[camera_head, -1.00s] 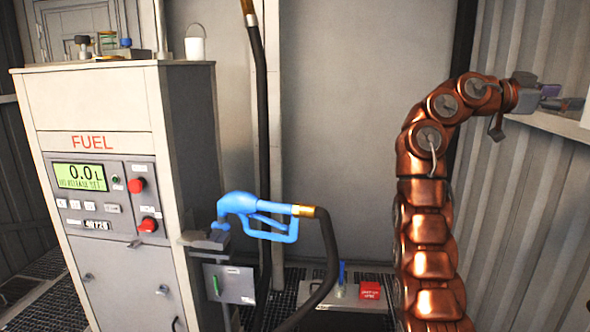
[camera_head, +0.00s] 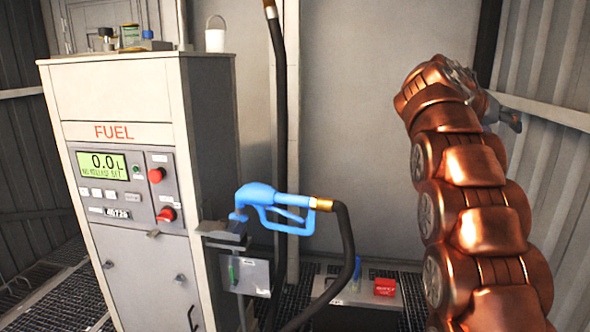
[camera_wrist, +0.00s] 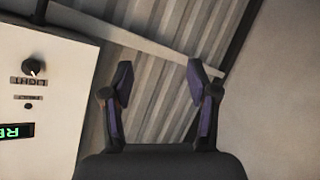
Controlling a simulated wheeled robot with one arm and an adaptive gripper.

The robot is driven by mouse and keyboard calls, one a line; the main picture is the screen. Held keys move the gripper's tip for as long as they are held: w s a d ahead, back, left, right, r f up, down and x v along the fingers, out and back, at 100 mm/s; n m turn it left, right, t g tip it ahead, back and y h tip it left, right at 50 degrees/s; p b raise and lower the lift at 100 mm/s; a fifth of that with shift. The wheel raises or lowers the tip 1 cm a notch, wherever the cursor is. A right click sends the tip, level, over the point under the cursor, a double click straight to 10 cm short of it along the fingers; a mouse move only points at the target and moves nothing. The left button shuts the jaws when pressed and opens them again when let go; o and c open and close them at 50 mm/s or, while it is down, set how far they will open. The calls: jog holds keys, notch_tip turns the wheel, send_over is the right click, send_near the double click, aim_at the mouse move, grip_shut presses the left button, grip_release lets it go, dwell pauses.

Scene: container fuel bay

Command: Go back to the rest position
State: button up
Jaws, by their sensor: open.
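My gripper (camera_wrist: 158,85) is open and empty in the wrist view, its two dark fingers with purple pads apart. Behind them are a corrugated wall and a pale rail. In the head view my copper arm rises on the right and bends away, and my gripper (camera_head: 512,118) shows only partly behind it, near the right wall. The blue fuel nozzle (camera_head: 275,208) sits at the holder on the pump's right side, apart from my gripper, with a black hose (camera_head: 346,255) hanging from it.
The fuel pump (camera_head: 135,200) stands at left; its display (camera_head: 102,165) reads 0.0 L. A white bucket (camera_head: 215,38) and several small items sit on top. A red box (camera_head: 385,287) lies low at the back. In the wrist view a white panel (camera_wrist: 45,110) with a LIGHT knob is at left.

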jog(key=s+a+f+n+g+y, duration=0.3)
jog(key=s+a+f+n+y, duration=0.55)
jog(key=s+a+f, duration=1.9)
jog(key=s+a+f+g+y, duration=0.1)
jog(key=s+a+f+y, duration=0.1)
jog(key=s+f, duration=0.3)
jog(key=s+a+f+n+g+y+b, duration=0.1)
jog(key=s+a+f+y, duration=0.1)
jog(key=s+a+f, duration=0.3)
jog(key=s, duration=0.4)
jog(key=shift+s+f, duration=0.25)
jog(key=shift+s, duration=0.15)
